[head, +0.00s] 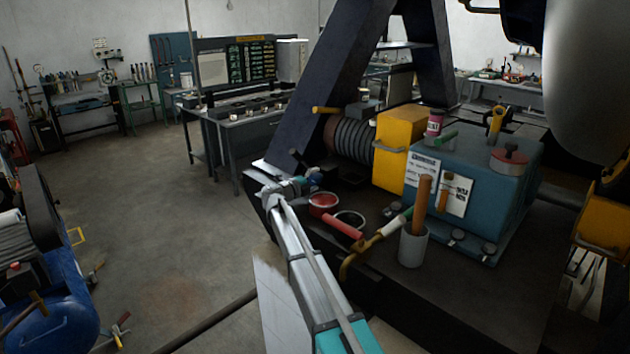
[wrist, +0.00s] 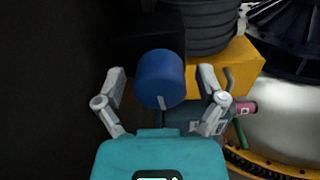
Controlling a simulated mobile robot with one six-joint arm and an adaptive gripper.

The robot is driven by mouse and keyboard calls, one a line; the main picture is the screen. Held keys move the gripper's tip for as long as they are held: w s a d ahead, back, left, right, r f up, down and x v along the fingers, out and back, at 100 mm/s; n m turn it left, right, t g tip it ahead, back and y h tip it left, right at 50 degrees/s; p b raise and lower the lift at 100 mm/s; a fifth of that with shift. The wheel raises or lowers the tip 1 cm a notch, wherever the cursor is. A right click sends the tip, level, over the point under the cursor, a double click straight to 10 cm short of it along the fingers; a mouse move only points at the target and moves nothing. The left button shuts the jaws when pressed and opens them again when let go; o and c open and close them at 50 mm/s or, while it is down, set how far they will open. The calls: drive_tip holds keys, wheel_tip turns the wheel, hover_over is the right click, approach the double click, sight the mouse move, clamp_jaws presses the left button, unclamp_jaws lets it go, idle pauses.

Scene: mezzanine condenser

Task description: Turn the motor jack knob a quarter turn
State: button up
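The motor jack knob, a blue round cap (wrist: 160,76) with a pale line on its near side, is at the middle of the wrist view. My gripper (wrist: 161,84) is open, with one grey finger left of the knob and the other right of it. Dark gaps show between the knob and both fingers, so no contact is visible. In the head view my gripper (head: 296,184) is at the left end of the dark bench top. A small patch of blue shows beside it, too small to tell clearly as the knob.
Around my arm on the dark bench are a red-rimmed round tin (head: 322,203), a red-handled tool (head: 343,227) and a grey cup with a wooden handle (head: 413,246). A yellow block (head: 398,140) and a teal housing (head: 480,180) stand behind. Open floor lies left.

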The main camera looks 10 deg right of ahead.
sight(312, 180)
drive_tip(key=shift+s, duration=0.1)
idle(0.3)
drive_tip(key=shift+v, duration=3.7)
drive_tip(key=shift+f, duration=0.1)
